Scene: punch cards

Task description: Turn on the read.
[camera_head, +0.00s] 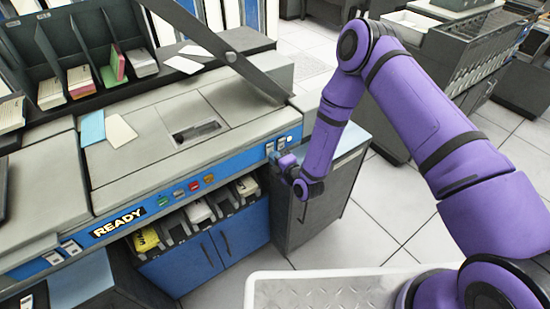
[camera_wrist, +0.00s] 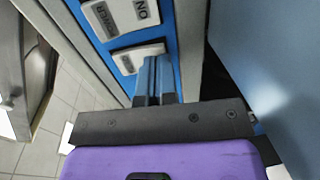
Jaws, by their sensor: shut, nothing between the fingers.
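The grey machine has a blue front panel (camera_head: 215,172) with a READY sign (camera_head: 118,221). At its right end are small white switches (camera_head: 275,145). In the wrist view, one white rocker (camera_wrist: 107,18) carries lettering that seems to read POWER, with ON-like letters beside it upside down. A second white rocker (camera_wrist: 138,55) sits below it; its label is not readable. My gripper (camera_wrist: 155,72) is shut and empty, with its fingertips close to the second rocker. Whether they touch it I cannot tell. In the head view my gripper (camera_head: 288,162) is at the panel's right end.
Coloured buttons (camera_head: 194,186) line the panel. Slots with card stacks (camera_head: 200,211) lie below it. A grey cabinet (camera_head: 325,205) stands just right of the machine. A white ridged tray (camera_head: 320,290) is in front.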

